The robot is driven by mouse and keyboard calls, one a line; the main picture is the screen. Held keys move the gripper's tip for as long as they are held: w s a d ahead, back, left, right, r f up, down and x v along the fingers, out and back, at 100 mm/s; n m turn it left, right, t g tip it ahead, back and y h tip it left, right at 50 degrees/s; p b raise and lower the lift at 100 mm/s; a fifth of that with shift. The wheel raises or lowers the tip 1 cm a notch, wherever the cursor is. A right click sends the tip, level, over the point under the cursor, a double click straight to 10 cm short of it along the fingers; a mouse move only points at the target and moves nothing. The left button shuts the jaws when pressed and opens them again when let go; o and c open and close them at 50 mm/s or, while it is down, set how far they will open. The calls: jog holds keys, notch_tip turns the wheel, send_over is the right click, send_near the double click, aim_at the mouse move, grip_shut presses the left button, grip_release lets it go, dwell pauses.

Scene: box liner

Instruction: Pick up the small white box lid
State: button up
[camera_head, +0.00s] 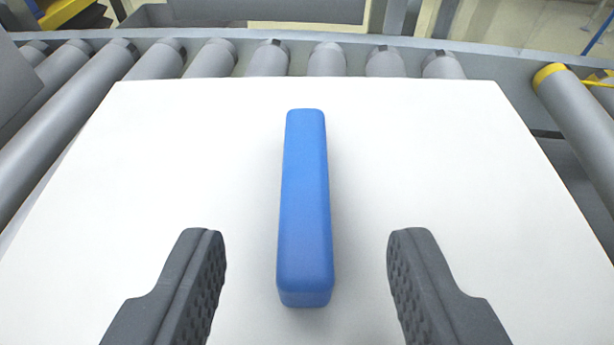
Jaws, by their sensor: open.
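A flat white box lid (220,140) fills most of the head camera view, with its far edge near the rollers. A long blue bar-shaped handle (305,200) stands on its middle, running away from me. My gripper (307,260) is open, with one dark finger left of the blue handle and one right of it. Clear gaps show between each finger and the handle, and nothing is between the fingertips but its near end. The lid's near edge is out of view.
Grey conveyor rollers (267,60) lie beyond the lid, and more rollers (60,100) run along its left. A roller with a yellow end (575,110) lies at the right. A grey rail (400,42) crosses behind the rollers.

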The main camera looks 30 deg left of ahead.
aim_at(307, 186)
jog(key=shift+f+b+x, duration=0.2)
jog(key=shift+b+x, duration=0.6)
jog(key=shift+x, duration=2.3)
jog(key=shift+d, duration=0.1)
jog(key=shift+c, duration=0.3)
grip_shut()
